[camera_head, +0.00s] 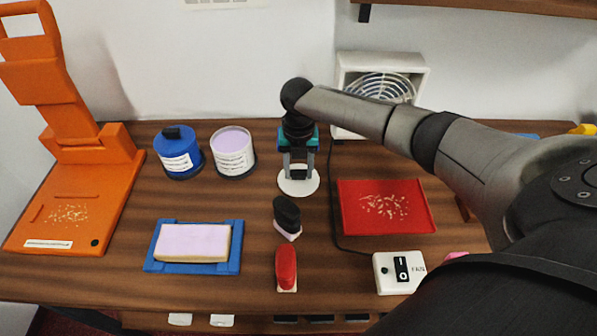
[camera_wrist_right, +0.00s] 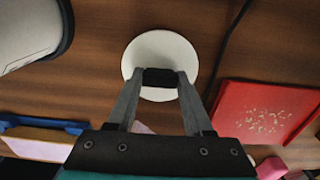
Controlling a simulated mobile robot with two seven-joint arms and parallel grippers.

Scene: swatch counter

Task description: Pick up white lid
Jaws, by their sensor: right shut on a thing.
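The white lid (camera_head: 298,187) is a round flat disc on or just above the brown counter, right of the lilac paint can; I cannot tell whether it touches the wood. It also shows in the right wrist view (camera_wrist_right: 160,55), with a dark knob (camera_wrist_right: 160,78) at its near side. My right gripper (camera_head: 298,172) comes down over the lid, its fingers shut on the dark knob. The fingertips also show in the right wrist view (camera_wrist_right: 160,80). My left gripper is not in view.
An open can with lilac paint (camera_head: 234,165) and a blue can (camera_head: 178,165) stand to the left. A red tray (camera_head: 430,225), a fan (camera_head: 415,70) and a fan switch box (camera_head: 400,285) are to the right. Two brushes, one black (camera_head: 287,210) and one red (camera_head: 286,262), stand in front.

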